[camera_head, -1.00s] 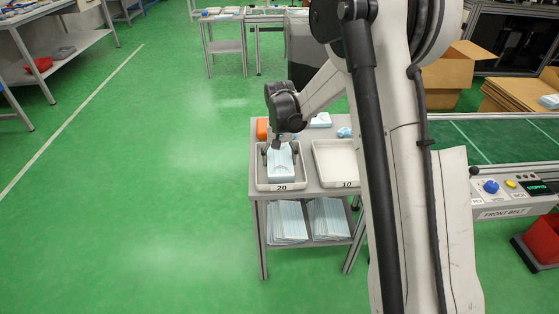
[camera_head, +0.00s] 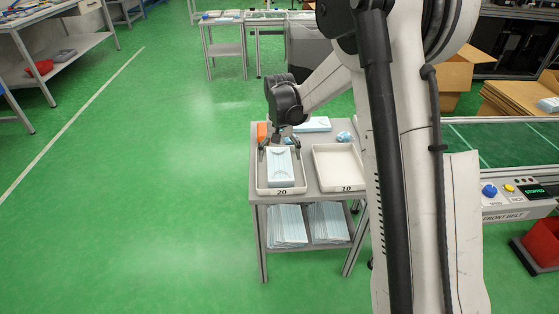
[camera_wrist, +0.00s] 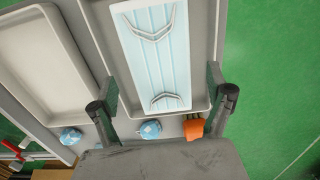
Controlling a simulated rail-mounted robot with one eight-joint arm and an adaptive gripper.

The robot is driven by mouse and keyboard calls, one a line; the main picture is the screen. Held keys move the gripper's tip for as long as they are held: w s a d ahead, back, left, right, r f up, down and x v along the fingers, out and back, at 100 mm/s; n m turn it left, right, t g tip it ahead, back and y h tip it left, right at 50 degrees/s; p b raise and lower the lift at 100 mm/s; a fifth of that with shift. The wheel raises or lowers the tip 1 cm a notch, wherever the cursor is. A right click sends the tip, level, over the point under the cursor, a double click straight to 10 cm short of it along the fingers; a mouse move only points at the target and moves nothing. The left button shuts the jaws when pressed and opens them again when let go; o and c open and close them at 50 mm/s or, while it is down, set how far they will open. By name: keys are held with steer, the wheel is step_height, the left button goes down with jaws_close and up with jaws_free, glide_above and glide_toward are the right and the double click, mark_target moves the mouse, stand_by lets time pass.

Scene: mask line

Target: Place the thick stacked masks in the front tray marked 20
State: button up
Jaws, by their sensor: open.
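A thick stack of light blue masks (camera_head: 282,166) lies flat in the front tray marked 20 (camera_head: 282,191). In the wrist view the stack (camera_wrist: 155,50) rests inside the tray's rim, with grey-white loops on top. My gripper (camera_head: 279,143) is open and empty above the back end of the tray. In the wrist view its fingers (camera_wrist: 160,86) are spread wide on either side of the stack's near end, apart from it. My wrist hides part of the table behind the tray.
An empty tray marked 10 (camera_head: 346,187) stands to the right. An orange item (camera_head: 262,131), another light blue stack (camera_head: 313,124) and a crumpled blue item (camera_head: 344,136) lie behind the trays. A shelf below holds mask piles (camera_head: 288,224). The front belt (camera_head: 500,140) is at right.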

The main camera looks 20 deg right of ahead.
mark_target(280, 163)
steer(key=s+r+t+p, duration=0.1)
steer(key=s+r, duration=0.3)
steer(key=r, duration=0.4)
steer(key=s+r+t+p, duration=0.1)
steer(key=s+r, duration=0.2)
steer(key=r, duration=0.5)
steer(key=s+r+n+t, duration=0.1)
steer(key=s+r+t, duration=0.1)
steer(key=s, duration=1.1)
steer(key=s+r+n+t, duration=0.1)
steer(key=s+r+t, duration=0.1)
steer(key=s, duration=1.1)
steer(key=shift+t, duration=0.6)
steer(key=shift+r, duration=0.15)
step_height(280, 163, up, 9)
steer(key=p, duration=0.9)
